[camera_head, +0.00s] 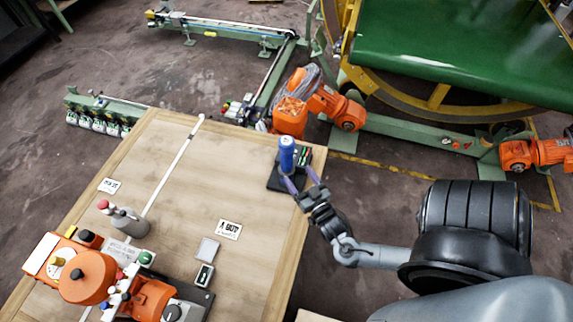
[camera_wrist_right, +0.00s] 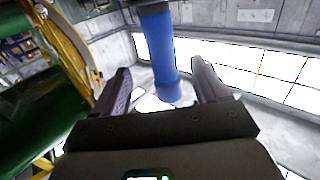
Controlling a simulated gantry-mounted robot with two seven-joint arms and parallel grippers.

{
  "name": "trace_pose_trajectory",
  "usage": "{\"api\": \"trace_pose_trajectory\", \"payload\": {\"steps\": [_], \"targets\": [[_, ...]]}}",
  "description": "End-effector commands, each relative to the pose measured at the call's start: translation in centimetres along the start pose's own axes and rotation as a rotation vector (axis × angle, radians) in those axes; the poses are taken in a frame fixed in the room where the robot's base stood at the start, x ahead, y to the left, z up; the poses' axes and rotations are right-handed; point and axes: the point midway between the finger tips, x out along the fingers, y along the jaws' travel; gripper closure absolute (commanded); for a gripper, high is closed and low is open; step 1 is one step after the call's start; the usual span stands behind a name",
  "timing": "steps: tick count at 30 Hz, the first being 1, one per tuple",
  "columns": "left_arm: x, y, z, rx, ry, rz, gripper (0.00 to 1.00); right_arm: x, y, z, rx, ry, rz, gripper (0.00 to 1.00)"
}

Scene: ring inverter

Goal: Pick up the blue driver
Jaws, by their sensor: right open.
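The blue driver (camera_head: 287,153) stands upright in a dark holder (camera_head: 274,182) at the far right corner of the wooden table. My right gripper (camera_head: 301,180) is open, with its fingertips close to the driver on the near side. In the right wrist view, the driver (camera_wrist_right: 162,50) shows between the two spread fingers of my right gripper (camera_wrist_right: 162,72), with gaps on both sides. I cannot tell how deep it sits between them. My left gripper is not in view.
Orange robot arms (camera_head: 318,103) and a green wheel-like machine (camera_head: 440,45) are beyond the table.

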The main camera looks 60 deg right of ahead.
Motion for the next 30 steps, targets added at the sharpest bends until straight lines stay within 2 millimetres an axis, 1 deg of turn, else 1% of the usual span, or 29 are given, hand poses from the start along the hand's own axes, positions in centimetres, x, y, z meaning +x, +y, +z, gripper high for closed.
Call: {"api": "trace_pose_trajectory", "payload": {"steps": [1,2,9,12,20,27,30], "targets": [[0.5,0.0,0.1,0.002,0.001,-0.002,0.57,0.3,0.1,0.4,-0.003,0.009,0.001,0.26],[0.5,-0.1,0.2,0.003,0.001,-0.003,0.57,0.5,0.2,0.4,-0.004,0.012,0.002,0.26],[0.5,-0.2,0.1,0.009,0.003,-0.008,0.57,3.7,0.2,0.2,-0.006,0.018,0.001,0.26],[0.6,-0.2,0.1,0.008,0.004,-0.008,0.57,4.8,0.2,0.3,-0.006,0.016,0.002,0.26],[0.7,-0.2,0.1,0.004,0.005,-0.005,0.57,6.2,0.1,0.2,-0.005,0.015,0.002,0.26],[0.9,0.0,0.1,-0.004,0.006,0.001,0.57,9.2,-0.2,0.1,-0.006,0.016,0.002,0.26],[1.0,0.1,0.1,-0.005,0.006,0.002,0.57,10.2,-0.2,0.2,-0.006,0.014,0.001,0.26]]}}
